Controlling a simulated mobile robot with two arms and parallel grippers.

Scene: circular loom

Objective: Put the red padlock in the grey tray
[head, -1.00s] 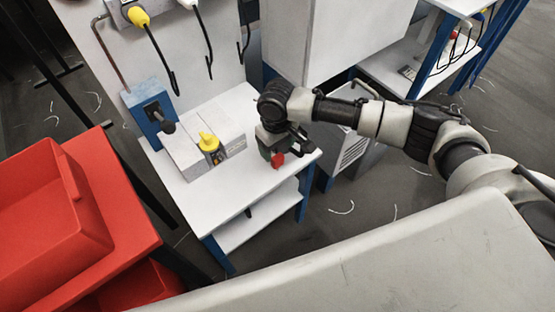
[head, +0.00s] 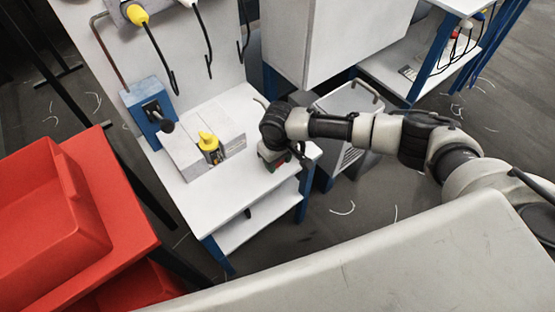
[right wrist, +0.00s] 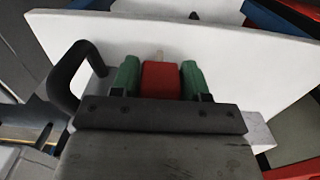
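The red padlock (right wrist: 160,80) shows between the two green fingers of my right gripper (right wrist: 160,82) in the right wrist view, with both fingers against its sides. A pale shackle sticks out beyond its body. In the head view my right gripper (head: 277,158) is low over the front right corner of the white table (head: 242,178) and hides most of the padlock. I cannot tell whether the padlock touches the table. I cannot make out a grey tray for certain; a light grey boxy piece (head: 183,155) stands on the table to the left. My left gripper is not in view.
A yellow-topped item (head: 208,141) stands at the grey piece. A blue device (head: 147,112) is at the table's back left. A red bin (head: 50,215) stands at the left. Cables hang from the panel (head: 190,60) behind. The table front is clear.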

